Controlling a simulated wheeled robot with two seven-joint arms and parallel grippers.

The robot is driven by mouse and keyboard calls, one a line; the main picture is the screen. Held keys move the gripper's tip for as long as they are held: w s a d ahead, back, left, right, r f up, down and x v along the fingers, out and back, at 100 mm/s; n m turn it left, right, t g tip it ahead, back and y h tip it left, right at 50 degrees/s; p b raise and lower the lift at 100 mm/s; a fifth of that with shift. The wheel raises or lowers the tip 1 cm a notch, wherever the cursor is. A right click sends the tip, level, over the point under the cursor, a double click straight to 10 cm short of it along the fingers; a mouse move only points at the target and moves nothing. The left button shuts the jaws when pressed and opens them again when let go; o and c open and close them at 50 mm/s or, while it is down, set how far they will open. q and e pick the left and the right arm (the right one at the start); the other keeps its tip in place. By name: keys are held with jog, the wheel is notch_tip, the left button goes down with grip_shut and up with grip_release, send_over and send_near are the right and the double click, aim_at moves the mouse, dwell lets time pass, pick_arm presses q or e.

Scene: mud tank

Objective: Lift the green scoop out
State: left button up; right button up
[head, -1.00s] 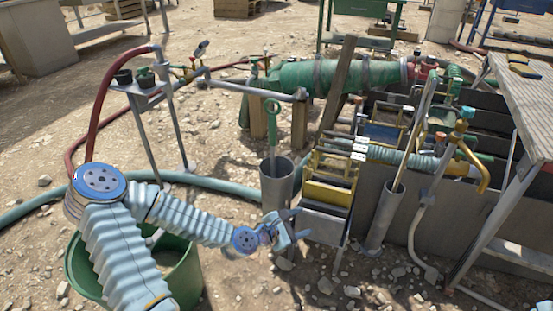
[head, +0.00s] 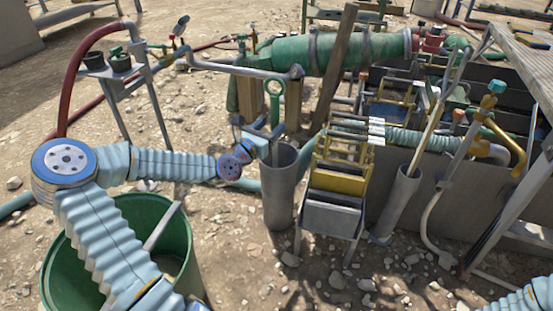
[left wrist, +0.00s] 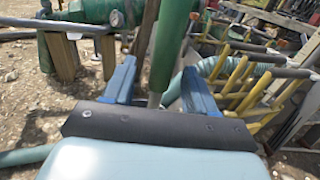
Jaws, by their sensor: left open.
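The green scoop (head: 274,101) stands upright in a grey tube (head: 279,190), with its green ring-topped handle above the rim. Its lower end is hidden inside the tube. My left gripper (head: 266,138) is at the handle's lower part, just above the tube's rim. In the left wrist view, the two blue fingers of the left gripper (left wrist: 159,88) are apart, with the scoop's green handle (left wrist: 171,45) and pale shaft between them. I cannot tell whether either finger touches it. My right gripper is out of view.
A rack of yellow and grey frames (head: 339,180) stands close right of the tube. Another tilted grey tube (head: 395,205) holds a pole. A green cylinder (head: 340,50) lies behind. A green tub (head: 65,262) is at the lower left, beneath my left arm.

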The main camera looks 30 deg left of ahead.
pick_arm(q)
jog(key=w, duration=0.3)
jog(key=w+b, duration=0.1)
jog(key=w, duration=0.1)
jog(key=shift+d+r, duration=0.2)
jog(key=shift+r, duration=0.1)
jog(key=shift+c, duration=0.2)
grip_shut()
